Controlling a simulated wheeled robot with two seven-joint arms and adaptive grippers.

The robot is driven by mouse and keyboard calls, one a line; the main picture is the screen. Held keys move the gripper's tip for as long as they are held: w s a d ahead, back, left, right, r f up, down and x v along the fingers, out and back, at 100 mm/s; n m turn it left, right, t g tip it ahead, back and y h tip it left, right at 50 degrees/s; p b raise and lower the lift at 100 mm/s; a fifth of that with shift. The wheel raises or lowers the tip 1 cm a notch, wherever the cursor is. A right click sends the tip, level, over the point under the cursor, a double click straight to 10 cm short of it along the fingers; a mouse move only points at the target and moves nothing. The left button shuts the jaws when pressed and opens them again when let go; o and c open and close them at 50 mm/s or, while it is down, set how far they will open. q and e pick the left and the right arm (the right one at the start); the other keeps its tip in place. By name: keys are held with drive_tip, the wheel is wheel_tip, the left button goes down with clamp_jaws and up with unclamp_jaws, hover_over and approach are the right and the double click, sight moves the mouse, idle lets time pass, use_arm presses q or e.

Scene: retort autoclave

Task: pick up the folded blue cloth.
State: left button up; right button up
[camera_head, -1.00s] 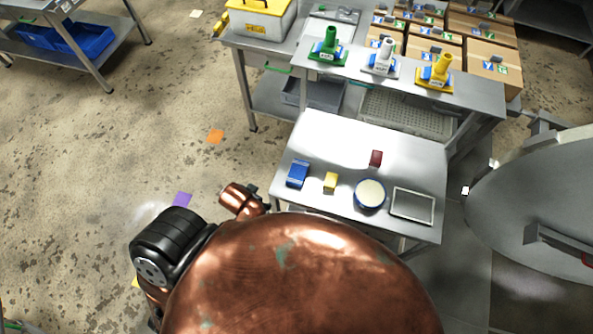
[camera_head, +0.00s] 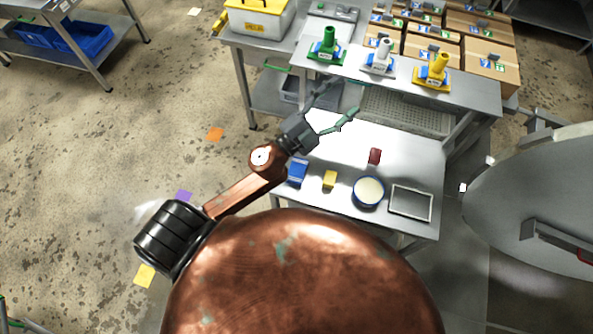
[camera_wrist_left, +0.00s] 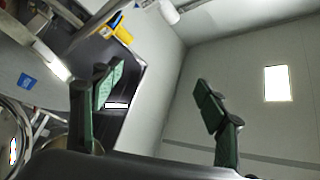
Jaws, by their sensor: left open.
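The folded blue cloth (camera_head: 298,172) lies at the left edge of the small steel table (camera_head: 398,150), beside a yellow block. My left gripper (camera_head: 335,106) is open and empty, raised above the table's back left corner, beyond the cloth. Its forearm passes just left of and above the cloth. In the left wrist view the two green-padded fingers (camera_wrist_left: 160,105) stand wide apart with nothing between them. The cloth cannot be made out in that view. My right gripper is not in view.
On the small table are a yellow block (camera_head: 330,179), a dark red block (camera_head: 375,156), a round blue-rimmed tin (camera_head: 368,192) and a grey tray (camera_head: 410,203). Green, white and yellow funnel-like stands (camera_head: 432,72) are on the bench behind. A large rounded metal door (camera_head: 530,190) is at right.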

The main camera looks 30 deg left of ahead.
use_arm(q)
drive_tip(key=s+d+f+m+g+h, duration=0.1)
drive_tip(key=s+d+m+g+h, duration=0.1)
drive_tip(key=d+m+g+h, duration=0.35)
drive_tip(key=s+d+f+m+g+h, duration=0.2)
drive_tip(key=s+d+m+g, duration=0.1)
drive_tip(key=d+m, duration=0.4)
drive_tip(key=m+g+y, duration=0.5)
drive_tip(key=g+y, duration=0.5)
drive_tip(key=y, duration=0.6)
hover_over(297, 170)
drive_tip(key=d, duration=0.2)
drive_tip(key=f, duration=2.9)
drive_tip(key=shift+s+a+f, duration=0.15)
drive_tip(key=shift+a+f, duration=0.05)
drive_tip(key=shift+f, duration=0.05)
drive_tip(key=shift+a+f, duration=0.3)
drive_tip(key=shift+f, duration=0.25)
drive_tip(key=shift+a+f, duration=0.25)
drive_tip(key=shift+f, duration=0.25)
drive_tip(key=f, duration=0.2)
drive_tip(key=f+p, duration=0.1)
drive_tip(key=f, duration=0.2)
drive_tip(key=shift+a+f, duration=0.25)
drive_tip(key=shift+f, duration=0.1)
drive_tip(key=shift+c, duration=0.2)
